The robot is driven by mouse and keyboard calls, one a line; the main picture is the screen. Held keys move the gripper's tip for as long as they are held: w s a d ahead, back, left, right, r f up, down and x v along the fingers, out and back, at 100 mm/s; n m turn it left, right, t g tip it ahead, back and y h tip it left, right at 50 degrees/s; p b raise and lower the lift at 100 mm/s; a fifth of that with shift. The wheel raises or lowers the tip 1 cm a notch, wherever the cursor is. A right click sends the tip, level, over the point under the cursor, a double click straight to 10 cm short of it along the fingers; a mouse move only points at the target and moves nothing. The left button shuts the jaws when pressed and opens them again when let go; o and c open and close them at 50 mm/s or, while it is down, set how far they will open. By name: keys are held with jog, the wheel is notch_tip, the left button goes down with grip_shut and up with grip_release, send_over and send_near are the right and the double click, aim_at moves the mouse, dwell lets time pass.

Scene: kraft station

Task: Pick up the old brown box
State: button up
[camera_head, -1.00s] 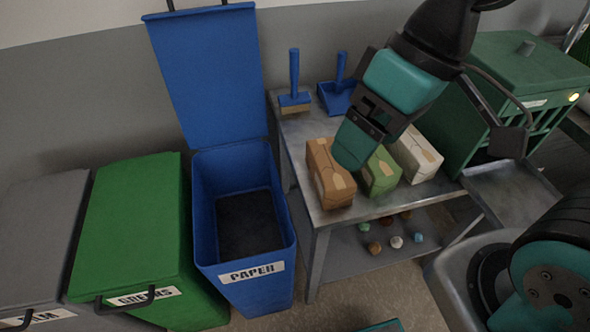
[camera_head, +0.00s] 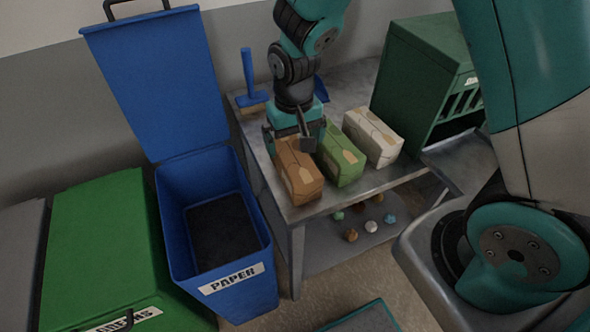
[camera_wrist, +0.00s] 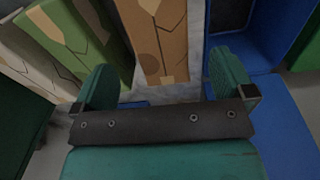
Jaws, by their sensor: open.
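The brown box (camera_head: 299,172) stands on the metal table at the left end of a row of three boxes. My gripper (camera_head: 293,142) is over the back end of the brown box, pointing down, with its fingers apart. In the wrist view the brown box (camera_wrist: 161,40) lies ahead between the two open fingers (camera_wrist: 165,90), and they do not press on it. A dark round mark and lighter patches show on its face. The far fingertip is partly hidden in the head view.
A green box (camera_head: 341,160) and a white box (camera_head: 374,136) stand to the right of the brown one. The open blue PAPER bin (camera_head: 176,200) is left of the table. A blue brush (camera_head: 249,80) and a green cabinet (camera_head: 420,80) are behind.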

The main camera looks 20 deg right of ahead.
aim_at(295, 157)
notch_tip(295, 157, down, 8)
jog(key=shift+p, duration=0.5)
jog(key=c, duration=0.9)
